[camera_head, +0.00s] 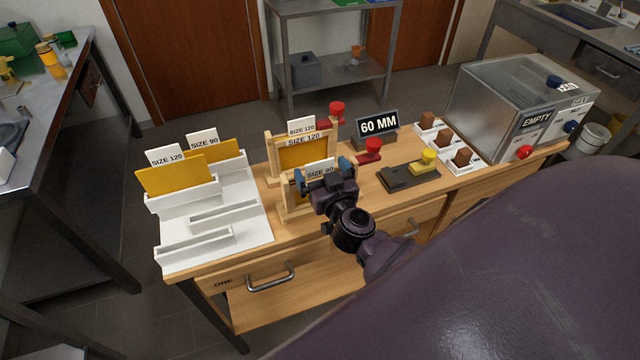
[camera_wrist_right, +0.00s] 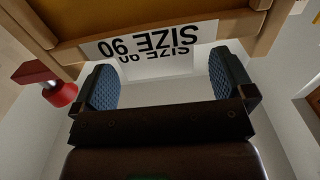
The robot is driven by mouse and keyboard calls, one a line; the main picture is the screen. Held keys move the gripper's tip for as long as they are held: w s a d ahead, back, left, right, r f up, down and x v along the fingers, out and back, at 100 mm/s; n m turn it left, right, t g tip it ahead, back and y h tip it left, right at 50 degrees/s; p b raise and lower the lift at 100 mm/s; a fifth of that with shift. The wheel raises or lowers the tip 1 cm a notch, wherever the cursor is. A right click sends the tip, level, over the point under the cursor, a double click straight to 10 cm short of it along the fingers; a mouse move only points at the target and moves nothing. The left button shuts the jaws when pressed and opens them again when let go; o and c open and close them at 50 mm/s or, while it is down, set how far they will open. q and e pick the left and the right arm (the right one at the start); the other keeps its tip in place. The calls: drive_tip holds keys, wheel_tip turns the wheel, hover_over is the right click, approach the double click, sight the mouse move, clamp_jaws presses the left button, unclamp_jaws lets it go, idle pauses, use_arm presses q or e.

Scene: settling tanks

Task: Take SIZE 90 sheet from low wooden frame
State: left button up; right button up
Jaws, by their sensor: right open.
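The low wooden frame (camera_head: 287,198) stands near the front of the wooden workbench. The SIZE 90 sheet (camera_head: 321,171) sits in it, its white tab raised at the top. My right gripper (camera_head: 325,171) is open above the frame, its blue fingers on either side of the tab, and its arm hides much of the frame. In the right wrist view, the right gripper (camera_wrist_right: 161,82) is open, with the white tab (camera_wrist_right: 160,64) between its fingers and apart from both. The frame's SIZE 90 label (camera_wrist_right: 150,40) is upside down there. My left gripper is not in view.
A taller wooden frame (camera_head: 272,158) with a SIZE 120 sheet stands just behind. A white rack (camera_head: 245,237) with yellow sheets is at left. A 60 MM sign (camera_head: 378,125), red knobs (camera_head: 370,150) and a dark block with a yellow knob (camera_head: 408,177) are at right.

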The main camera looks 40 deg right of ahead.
drive_tip(key=shift+x, duration=1.95)
drive_tip(key=shift+s+d+f, duration=0.1)
drive_tip(key=shift+c, duration=0.2)
drive_tip(key=c, duration=1.1)
